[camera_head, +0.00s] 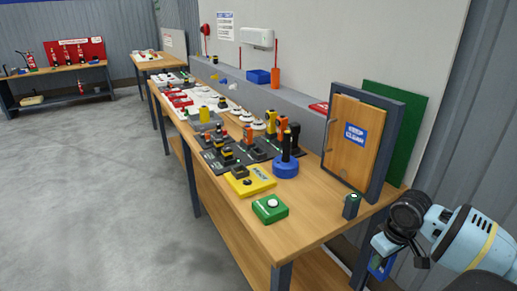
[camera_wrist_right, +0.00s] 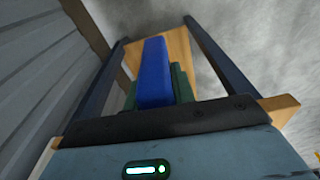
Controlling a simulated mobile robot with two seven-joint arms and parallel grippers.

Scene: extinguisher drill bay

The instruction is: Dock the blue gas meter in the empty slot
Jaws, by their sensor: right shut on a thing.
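My right gripper (camera_head: 383,260) is beyond the right end of the workbench, low beside its edge. It is shut on the blue gas meter (camera_head: 379,266), which shows only in part under the wrist. In the right wrist view the meter (camera_wrist_right: 155,72) is a long blue block between dark green finger parts. The black docking rack (camera_head: 258,150) is on the bench, with yellow, orange and black meters standing in it. Which slot is empty is too small to tell. My left gripper is not in view.
A green box with a white button (camera_head: 270,208), a yellow box (camera_head: 249,181), a blue round base with a black post (camera_head: 286,168) and a small dark device (camera_head: 351,206) stand on the bench (camera_head: 310,220). A framed wooden door (camera_head: 352,140) rises at its right end.

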